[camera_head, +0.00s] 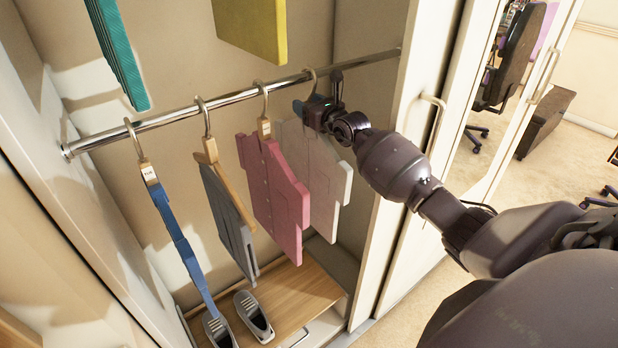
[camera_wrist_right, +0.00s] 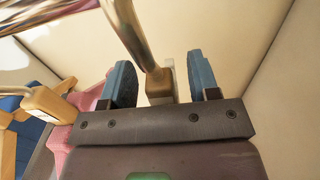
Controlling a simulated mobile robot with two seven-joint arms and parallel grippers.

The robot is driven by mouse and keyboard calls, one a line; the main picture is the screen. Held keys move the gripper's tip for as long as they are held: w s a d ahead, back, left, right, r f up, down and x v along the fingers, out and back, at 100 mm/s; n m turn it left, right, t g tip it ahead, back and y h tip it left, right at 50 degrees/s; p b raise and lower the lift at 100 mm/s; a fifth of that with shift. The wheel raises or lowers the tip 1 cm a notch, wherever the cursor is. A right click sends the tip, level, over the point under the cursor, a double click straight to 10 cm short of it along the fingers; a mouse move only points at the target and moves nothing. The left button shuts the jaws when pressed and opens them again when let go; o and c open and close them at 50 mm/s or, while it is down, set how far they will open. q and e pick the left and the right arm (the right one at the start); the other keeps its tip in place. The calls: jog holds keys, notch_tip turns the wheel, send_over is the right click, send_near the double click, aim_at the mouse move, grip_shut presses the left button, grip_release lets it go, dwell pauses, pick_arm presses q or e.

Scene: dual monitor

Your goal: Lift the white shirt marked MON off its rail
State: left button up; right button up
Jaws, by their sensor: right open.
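The white shirt (camera_head: 330,185) hangs at the right end of the rail (camera_head: 235,98), right of the pink shirt. It looks pale, and I cannot read a mark on it. Its metal hook (camera_head: 311,76) is over the rail. My right gripper (camera_head: 300,107) is at the top of this shirt, just below the rail, and hides its hanger neck. In the right wrist view, its two blue fingers (camera_wrist_right: 162,82) stand apart on either side of the hanger neck (camera_wrist_right: 157,84), with gaps showing. My left gripper is not in view.
A pink shirt (camera_head: 272,185) hangs close on the left, then a grey garment (camera_head: 230,220) and a blue one (camera_head: 180,245). The closet's right wall is near my arm. Green and yellow items hang above.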

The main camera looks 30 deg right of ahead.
jog(key=c, duration=0.7)
grip_shut()
jog(key=shift+r, duration=0.1)
jog(key=shift+r, duration=0.1)
